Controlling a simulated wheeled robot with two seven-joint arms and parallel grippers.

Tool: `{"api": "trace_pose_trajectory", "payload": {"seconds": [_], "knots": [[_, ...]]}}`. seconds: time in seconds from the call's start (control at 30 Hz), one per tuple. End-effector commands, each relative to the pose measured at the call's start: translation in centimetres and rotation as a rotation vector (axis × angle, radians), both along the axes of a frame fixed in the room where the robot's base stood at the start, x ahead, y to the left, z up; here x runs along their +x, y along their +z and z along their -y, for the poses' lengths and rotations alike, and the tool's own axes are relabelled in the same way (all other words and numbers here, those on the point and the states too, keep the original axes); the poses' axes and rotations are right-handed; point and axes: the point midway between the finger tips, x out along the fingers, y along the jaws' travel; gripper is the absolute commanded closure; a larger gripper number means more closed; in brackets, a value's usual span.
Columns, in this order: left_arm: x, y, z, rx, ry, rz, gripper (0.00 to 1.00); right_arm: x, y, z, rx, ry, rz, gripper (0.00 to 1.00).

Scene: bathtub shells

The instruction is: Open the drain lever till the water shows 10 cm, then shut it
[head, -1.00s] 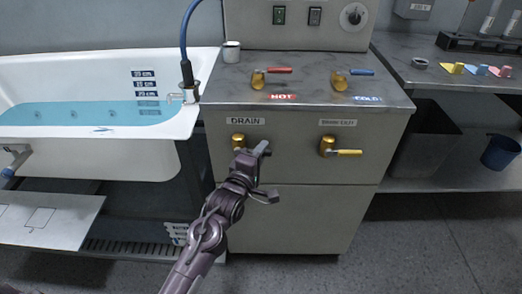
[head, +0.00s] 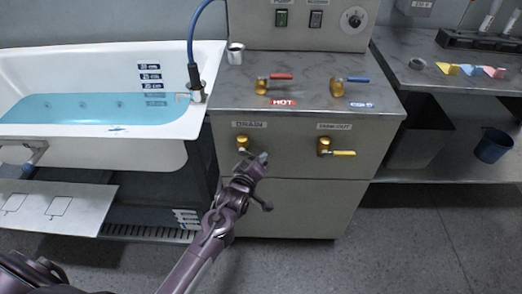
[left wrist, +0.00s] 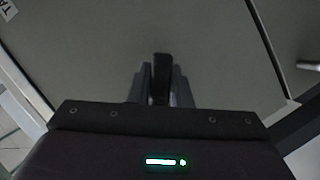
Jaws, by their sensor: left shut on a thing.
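The drain valve (head: 243,142) is a brass body under the DRAIN label (head: 249,125) on the grey cabinet front. My left gripper (head: 259,162) is just right of and below it, shut on the drain lever, whose handle the fingers mostly hide in the head view. In the left wrist view the dark lever handle (left wrist: 161,76) stands between the two grey fingers. The bathtub (head: 120,155) at left holds blue water (head: 75,108). Its surface meets the back wall just below three clear depth marks (head: 150,76); fainter marks show under water, too small to read surely.
A second brass valve with a yellow lever (head: 342,153) is right of the drain valve. Red (head: 281,77) and blue (head: 357,79) tap levers and a metal cup (head: 236,53) are on the cabinet top. A blue bucket (head: 492,146) stands on the right shelf.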

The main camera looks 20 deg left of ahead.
Motion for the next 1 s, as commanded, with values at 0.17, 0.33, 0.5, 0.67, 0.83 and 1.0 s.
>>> {"api": "trace_pose_trajectory", "payload": {"seconds": [0.17, 0.33, 0.5, 0.67, 0.83, 1.0], "knots": [[-0.2, -0.3, -0.3, 0.102, -0.002, -0.032, 1.0, -3.0, 0.4, 0.6, -0.002, 0.004, -0.014, 1.0], [-0.2, -0.7, -0.6, 0.165, -0.003, -0.05, 1.0, -3.3, 0.9, 0.7, -0.002, 0.004, -0.013, 1.0], [-0.3, -1.0, -0.7, 0.196, -0.003, -0.06, 1.0, -3.3, 1.2, 0.7, -0.002, 0.004, -0.014, 1.0], [-0.3, -1.1, -0.7, 0.205, -0.003, -0.062, 1.0, -3.3, 1.2, 0.7, -0.002, 0.004, -0.014, 1.0], [-0.3, -1.1, -0.8, 0.205, -0.003, -0.062, 1.0, -3.3, 1.2, 0.6, -0.002, 0.004, -0.014, 1.0], [-0.3, -1.1, -0.8, 0.204, -0.002, -0.062, 0.77, -3.3, 1.2, 0.6, -0.002, 0.004, -0.014, 1.0]]}}
